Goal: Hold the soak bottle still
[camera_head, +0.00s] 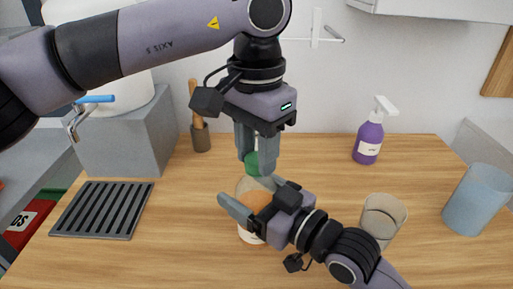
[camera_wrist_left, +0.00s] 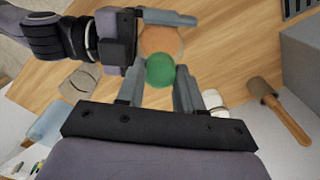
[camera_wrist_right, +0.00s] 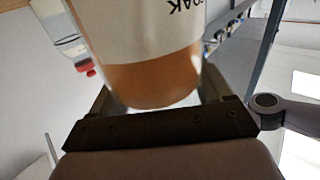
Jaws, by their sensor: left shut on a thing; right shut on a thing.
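The soak bottle (camera_head: 251,187) stands on the wooden counter, clear with orange contents, a pale label and a green cap (camera_head: 251,165). My left gripper (camera_head: 255,160) comes from above with its fingers on either side of the cap, shut on it; the cap also shows in the left wrist view (camera_wrist_left: 160,70). My right gripper (camera_head: 248,196) comes from the lower right and is shut around the bottle's body. In the right wrist view the bottle (camera_wrist_right: 150,85) fills the space between the fingers, its label lettering upside down. The right gripper partly hides the bottle's front in the head view.
A clear glass (camera_head: 382,217) stands close to my right arm. A dark slatted rack (camera_head: 102,210) lies left, before a grey block (camera_head: 130,135). A brown holder (camera_head: 201,138) stands behind.

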